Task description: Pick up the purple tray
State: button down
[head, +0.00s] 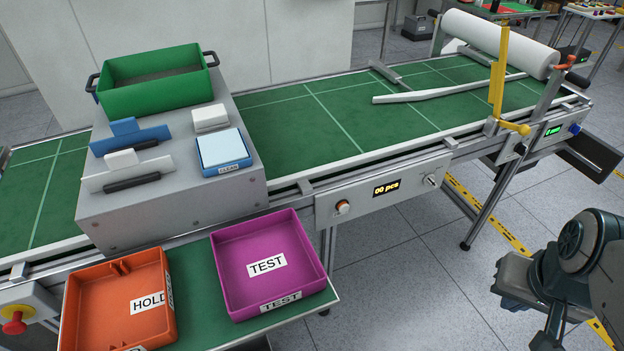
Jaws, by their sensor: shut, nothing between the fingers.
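The purple tray (238,278) is a square, shallow open box with TEST labels on its inner floor and its front wall. It looks empty and lies flat on a low green shelf (313,307) in front of the conveyor. My gripper (552,337) is at the lower right, over the floor and well to the right of the tray. It is dark, shut and empty, and it touches nothing. Its tips are small and hard to make out.
An orange HOLD tray (90,292) lies close to the left of the purple tray. Behind them stands a grey stand (180,205) with a green bin (152,97) and a blue CLEAN tray (238,170). The conveyor (335,110) runs behind. Open floor (400,290) lies between gripper and shelf.

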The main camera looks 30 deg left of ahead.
aim_at(264, 264)
jog(key=k, duration=0.5)
jog(key=u, duration=1.2)
jog(key=i, duration=0.4)
jog(key=z, duration=1.05)
jog(key=k, duration=0.9)
jog(key=u, duration=0.9)
jog(key=i, duration=0.5)
